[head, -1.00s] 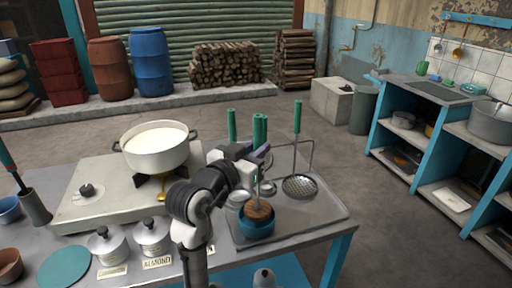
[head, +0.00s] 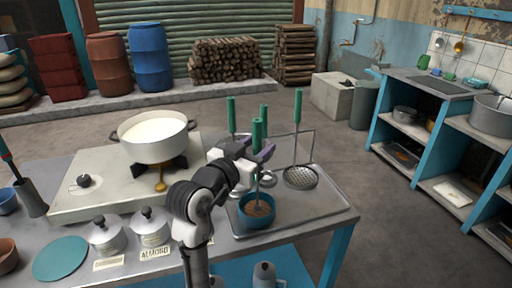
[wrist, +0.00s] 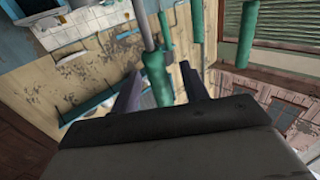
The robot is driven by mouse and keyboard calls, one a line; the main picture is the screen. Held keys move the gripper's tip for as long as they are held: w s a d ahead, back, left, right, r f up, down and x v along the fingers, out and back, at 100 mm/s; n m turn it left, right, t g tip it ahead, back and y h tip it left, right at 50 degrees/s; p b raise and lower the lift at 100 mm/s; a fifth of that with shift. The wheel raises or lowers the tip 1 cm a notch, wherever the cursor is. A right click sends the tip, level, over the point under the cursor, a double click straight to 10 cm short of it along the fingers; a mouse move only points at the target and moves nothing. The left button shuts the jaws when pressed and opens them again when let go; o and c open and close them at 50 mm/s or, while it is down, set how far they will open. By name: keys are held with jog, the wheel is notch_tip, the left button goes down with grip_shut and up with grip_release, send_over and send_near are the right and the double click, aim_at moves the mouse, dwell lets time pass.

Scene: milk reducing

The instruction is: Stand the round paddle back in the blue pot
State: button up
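The blue pot (head: 243,217) stands on the metal tray at the table's right end. The round paddle's thin rod (head: 257,187) runs down into the pot. A round brown surface (head: 259,208) shows inside the pot; I cannot tell whether it is the paddle's disc or the pot's contents. The paddle's green handle (head: 256,134) is up at my gripper (head: 254,150). In the wrist view the green handle (wrist: 157,75) stands between the two fingers of my gripper (wrist: 163,88), which are apart with a gap beside it.
Other green-handled utensils stand close behind my gripper, including a skimmer (head: 300,177) and a wire frame. A white pot of milk (head: 155,137) sits on the stove (head: 85,186) to the left. Lidded canisters (head: 150,226) stand at the table front.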

jog(key=shift+a, duration=0.1)
jog(key=b+v, duration=0.2)
jog(key=v, duration=1.1)
jog(key=shift+s+b, duration=0.35)
jog(key=shift+a, duration=0.15)
jog(key=v, duration=0.9)
jog(key=shift+f, duration=0.1)
